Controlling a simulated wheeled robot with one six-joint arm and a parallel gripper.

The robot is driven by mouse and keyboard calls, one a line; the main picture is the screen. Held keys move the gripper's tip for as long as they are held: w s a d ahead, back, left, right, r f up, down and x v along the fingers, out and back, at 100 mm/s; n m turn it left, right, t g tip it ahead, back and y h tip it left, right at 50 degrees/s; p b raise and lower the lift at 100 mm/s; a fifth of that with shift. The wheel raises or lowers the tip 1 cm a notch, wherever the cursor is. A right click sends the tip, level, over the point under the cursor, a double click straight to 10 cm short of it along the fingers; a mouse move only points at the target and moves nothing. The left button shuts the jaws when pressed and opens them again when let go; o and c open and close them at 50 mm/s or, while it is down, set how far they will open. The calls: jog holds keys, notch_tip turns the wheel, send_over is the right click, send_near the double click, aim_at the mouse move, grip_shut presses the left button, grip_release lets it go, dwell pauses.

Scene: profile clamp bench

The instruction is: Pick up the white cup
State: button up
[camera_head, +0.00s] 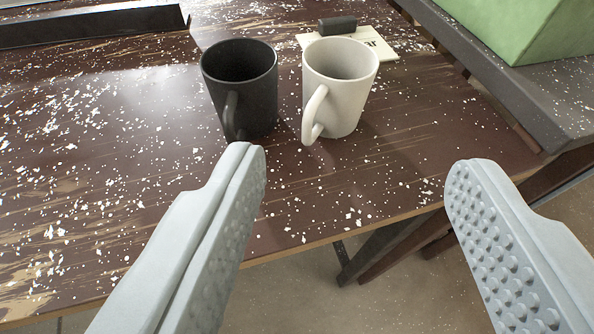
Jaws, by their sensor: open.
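The white cup (345,88) stands upright on the brown table, its handle turned toward the lower left of the picture. A black cup (243,88) stands upright just left of it, with a small gap between them. My gripper (354,180) is open and empty. Its two grey fingers are wide apart, the left one below the black cup and the right one below and right of the white cup. Neither cup is between the fingers, and I see no contact.
The worn table (110,150) is strewn with white flecks; its left part is clear. Behind the white cup lie a pale card (388,50) with partly hidden lettering and a dark cylinder (337,25). A green block (530,25) rests on a grey ledge (500,75) at right. A dark bar (90,25) lies at upper left.

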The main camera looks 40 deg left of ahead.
aim_at(339, 92)
jog(key=x, duration=0.6)
jog(key=f+x, duration=0.1)
jog(key=x, duration=1)
jog(key=shift+a+f, duration=0.15)
jog(key=shift+f, duration=0.25)
jog(key=c, duration=0.7)
